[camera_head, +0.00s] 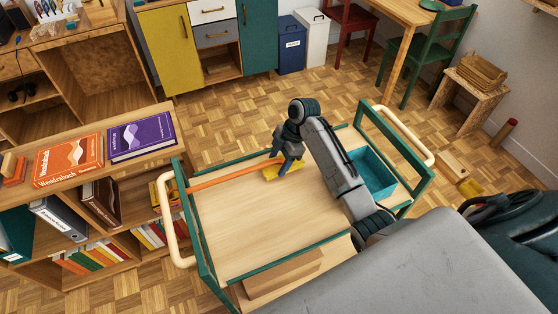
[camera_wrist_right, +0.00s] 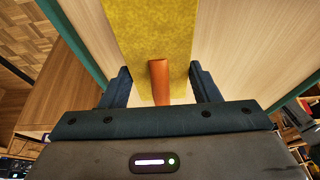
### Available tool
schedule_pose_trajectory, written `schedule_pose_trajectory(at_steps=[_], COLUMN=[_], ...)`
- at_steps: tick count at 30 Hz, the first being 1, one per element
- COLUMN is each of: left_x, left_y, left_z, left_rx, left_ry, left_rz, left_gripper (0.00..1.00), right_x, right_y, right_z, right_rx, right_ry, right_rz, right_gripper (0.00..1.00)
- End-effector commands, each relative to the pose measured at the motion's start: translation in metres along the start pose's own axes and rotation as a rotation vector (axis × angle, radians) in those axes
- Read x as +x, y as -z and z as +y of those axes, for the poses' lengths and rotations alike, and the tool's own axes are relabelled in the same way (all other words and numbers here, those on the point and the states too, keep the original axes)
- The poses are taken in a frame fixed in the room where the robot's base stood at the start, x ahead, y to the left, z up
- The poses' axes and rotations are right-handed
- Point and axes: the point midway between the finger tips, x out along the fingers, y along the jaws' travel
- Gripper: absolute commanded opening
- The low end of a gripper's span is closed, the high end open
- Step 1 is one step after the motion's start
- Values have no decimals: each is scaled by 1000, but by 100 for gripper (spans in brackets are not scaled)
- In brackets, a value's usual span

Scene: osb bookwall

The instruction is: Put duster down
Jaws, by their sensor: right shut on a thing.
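The duster has an orange handle (camera_head: 232,175) and a yellow head (camera_head: 284,170). It is over the wooden top of the green-framed trolley (camera_head: 255,225), with the handle reaching left towards the trolley's end frame. My right gripper (camera_head: 288,165) is shut on the duster near its head, pointing down. In the right wrist view the yellow head (camera_wrist_right: 152,30) and the orange handle (camera_wrist_right: 158,82) show between the fingers of my right gripper (camera_wrist_right: 162,85). I cannot tell whether the duster touches the trolley top. My left gripper is not in view.
A teal bin (camera_head: 372,174) sits at the trolley's right end, beside my arm. A low bookshelf (camera_head: 100,180) with orange and purple books stands left of the trolley. Most of the trolley top's near part is bare. A wooden box (camera_head: 283,275) is below it.

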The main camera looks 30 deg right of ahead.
Motion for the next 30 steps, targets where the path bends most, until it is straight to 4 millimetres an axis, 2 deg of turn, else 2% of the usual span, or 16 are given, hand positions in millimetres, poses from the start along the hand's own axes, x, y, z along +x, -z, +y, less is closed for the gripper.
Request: schedule_pose_trajectory(at_steps=[3, 14, 15, 18, 26, 30], left_x=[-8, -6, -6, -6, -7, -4], left_y=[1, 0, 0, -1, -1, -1], left_z=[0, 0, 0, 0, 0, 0], left_rx=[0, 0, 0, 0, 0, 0], left_ry=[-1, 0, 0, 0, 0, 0], left_rz=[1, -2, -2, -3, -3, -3], left_gripper=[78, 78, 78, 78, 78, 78], right_x=[10, 15, 16, 16, 15, 7], right_y=[-3, -6, -6, -6, -6, -6], right_z=[0, 0, 0, 0, 0, 1], right_rx=[2, 0, 0, 0, 0, -1], right_ry=[2, 0, 0, 0, 0, -3], right_rz=[-1, -1, -1, -1, -1, -2], right_gripper=[24, 24, 60, 78, 78, 78])
